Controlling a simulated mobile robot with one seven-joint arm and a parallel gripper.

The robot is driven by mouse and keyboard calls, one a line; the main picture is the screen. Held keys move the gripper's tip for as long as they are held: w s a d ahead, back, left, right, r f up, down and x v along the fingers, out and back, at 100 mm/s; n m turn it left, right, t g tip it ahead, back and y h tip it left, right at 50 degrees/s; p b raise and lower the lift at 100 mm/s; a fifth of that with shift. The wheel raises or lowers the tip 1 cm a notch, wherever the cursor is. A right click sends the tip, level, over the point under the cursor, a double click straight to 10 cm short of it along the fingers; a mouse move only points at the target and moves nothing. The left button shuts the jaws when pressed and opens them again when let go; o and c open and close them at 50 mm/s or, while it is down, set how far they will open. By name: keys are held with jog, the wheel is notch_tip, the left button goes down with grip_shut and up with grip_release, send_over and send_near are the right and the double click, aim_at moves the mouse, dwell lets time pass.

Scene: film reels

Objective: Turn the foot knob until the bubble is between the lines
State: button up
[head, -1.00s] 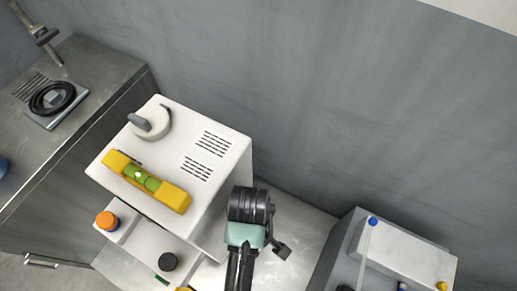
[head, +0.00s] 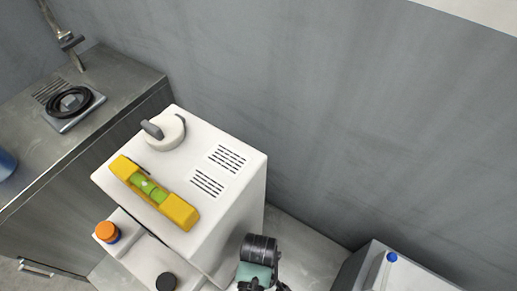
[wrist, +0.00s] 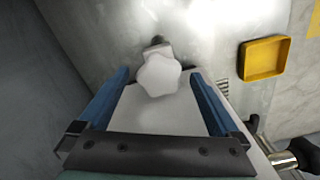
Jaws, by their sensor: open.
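A white lobed foot knob (wrist: 159,76) with a dark stem shows in the wrist view. My gripper (wrist: 160,82) is open, its two blue fingers on either side of the knob with gaps visible; I cannot tell whether the tips are level with it in depth. A yellow spirit level (head: 178,210) lies on top of the white machine (head: 228,222) in the head view. Its green vial (head: 150,189) has a small pale bubble, too small to place against the lines. The fingers and foot knob are hidden in the head view.
A yellow tray (wrist: 264,58) lies at the upper right in the wrist view. In the head view, a steel counter (head: 130,80) stands at left and a grey unit (head: 385,275) at lower right. The wall (head: 340,120) is behind.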

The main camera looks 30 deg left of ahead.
jog(key=c, duration=1.4)
jog(key=shift+r+m+p, duration=0.15)
jog(key=shift+m+p, duration=0.15)
jog(key=shift+p, duration=0.1)
jog(key=shift+r+m+p, duration=0.1)
jog(key=shift+m+p, duration=0.8)
jog(key=shift+p, duration=0.05)
jog(key=m+p, duration=0.2)
jog(key=shift+m, duration=0.3)
jog(key=m+p, duration=0.2)
jog(key=m, duration=0.1)
jog(key=shift+m, duration=0.3)
jog(key=shift+f+m+p, duration=0.2)
jog(key=shift+m+p, duration=0.4)
jog(key=shift+m, duration=0.9)
